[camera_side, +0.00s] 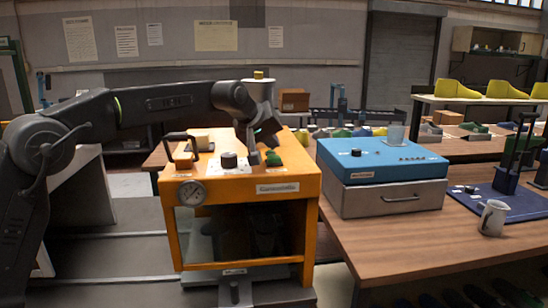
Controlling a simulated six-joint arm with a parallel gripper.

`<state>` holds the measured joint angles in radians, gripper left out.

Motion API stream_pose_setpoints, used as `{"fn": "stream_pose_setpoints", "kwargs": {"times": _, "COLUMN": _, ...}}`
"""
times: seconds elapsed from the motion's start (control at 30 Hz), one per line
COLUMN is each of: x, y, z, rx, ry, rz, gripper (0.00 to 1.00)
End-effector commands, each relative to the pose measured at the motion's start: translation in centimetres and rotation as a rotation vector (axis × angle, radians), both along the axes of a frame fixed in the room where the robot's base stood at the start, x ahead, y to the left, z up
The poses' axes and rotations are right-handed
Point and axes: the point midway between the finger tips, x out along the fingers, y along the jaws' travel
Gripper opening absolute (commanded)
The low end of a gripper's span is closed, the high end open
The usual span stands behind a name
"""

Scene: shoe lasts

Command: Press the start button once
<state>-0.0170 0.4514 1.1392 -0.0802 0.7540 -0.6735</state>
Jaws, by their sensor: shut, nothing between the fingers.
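A green button (273,158) stands on the top of the orange machine (243,188), towards its right side. It looks like the start button, but its small label is too small to read. My gripper (254,159) points down just left of the green button, with its fingertips close to the machine's top. It is shut and empty. I cannot tell whether it touches the top or the button. A black knob (229,160) sits on the same top, left of my gripper.
A dial gauge (192,193) is on the machine's front left corner, below a dark handle (181,147). A blue-topped box (382,163) stands on the wooden table to the right. The space above the machine's front is clear.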

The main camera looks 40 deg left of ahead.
Motion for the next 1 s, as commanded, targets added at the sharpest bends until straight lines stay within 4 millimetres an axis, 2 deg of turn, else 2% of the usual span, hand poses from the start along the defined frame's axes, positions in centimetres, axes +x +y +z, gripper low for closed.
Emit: {"fn": "stream_pose_setpoints", "kwargs": {"times": 1.0, "x": 0.00, "y": 0.00, "z": -0.85, "rx": 0.000, "ry": 0.000, "rz": 0.000, "gripper": 0.00}}
